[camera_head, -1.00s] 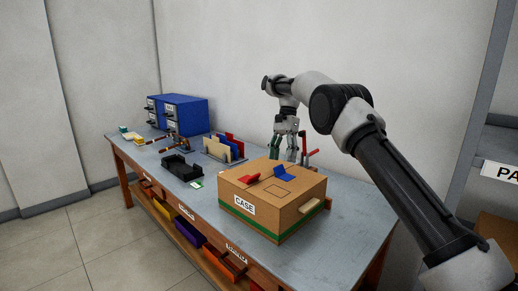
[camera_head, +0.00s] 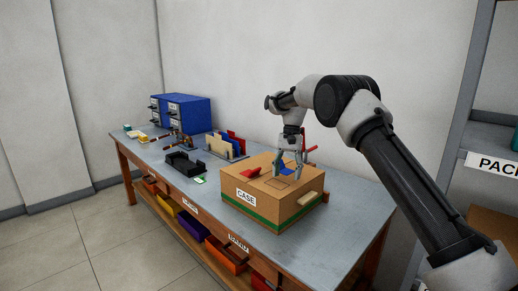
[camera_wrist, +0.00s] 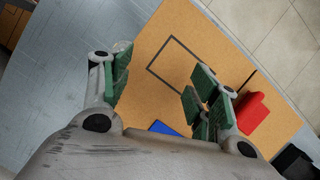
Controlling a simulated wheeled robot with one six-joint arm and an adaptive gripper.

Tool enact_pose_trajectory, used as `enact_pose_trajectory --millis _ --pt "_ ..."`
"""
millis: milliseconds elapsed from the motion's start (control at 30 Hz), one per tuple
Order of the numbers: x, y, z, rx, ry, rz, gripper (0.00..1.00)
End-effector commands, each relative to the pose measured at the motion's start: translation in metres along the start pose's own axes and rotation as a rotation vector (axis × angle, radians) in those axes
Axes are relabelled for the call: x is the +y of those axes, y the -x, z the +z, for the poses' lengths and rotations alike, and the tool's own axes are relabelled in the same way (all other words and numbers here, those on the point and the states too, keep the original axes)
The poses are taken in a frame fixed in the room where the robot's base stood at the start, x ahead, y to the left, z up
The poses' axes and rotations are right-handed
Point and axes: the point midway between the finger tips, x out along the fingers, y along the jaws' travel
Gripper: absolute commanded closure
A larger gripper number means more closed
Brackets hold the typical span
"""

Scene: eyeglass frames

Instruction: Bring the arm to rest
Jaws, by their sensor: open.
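My gripper (camera_head: 289,168) is open and empty above the cardboard box marked CASE (camera_head: 245,212). In the wrist view its green-padded fingers (camera_wrist: 160,95) stand well apart over the box top (camera_wrist: 145,100). A square outline on the box top shows between and beyond the fingers. A blue piece (camera_head: 287,168) is on the box top, partly hidden behind the gripper. A red piece (camera_head: 250,172) lies to its left, and it also shows at the right in the wrist view (camera_wrist: 252,112). My arm reaches in from the right.
The grey workbench (camera_head: 345,215) also bears a black tray (camera_head: 184,162), a rack of upright panels (camera_head: 225,146) and a blue drawer cabinet (camera_head: 185,113). A red clamp-like tool (camera_head: 308,146) stands behind the box. A shelf (camera_head: 495,150) stands at the right.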

Motion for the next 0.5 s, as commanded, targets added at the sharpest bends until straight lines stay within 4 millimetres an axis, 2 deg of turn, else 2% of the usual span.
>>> enact_pose_trajectory --millis 133,267,367,500 --pt "0.029 0.004 0.013 0.032 0.1 0.007 0.39" --pt "0.065 0.018 0.033 0.079 0.201 0.009 0.39" --pt "0.103 0.032 0.058 0.13 0.282 0.009 0.39" --pt "0.168 0.05 0.104 0.21 0.39 0.015 0.39"
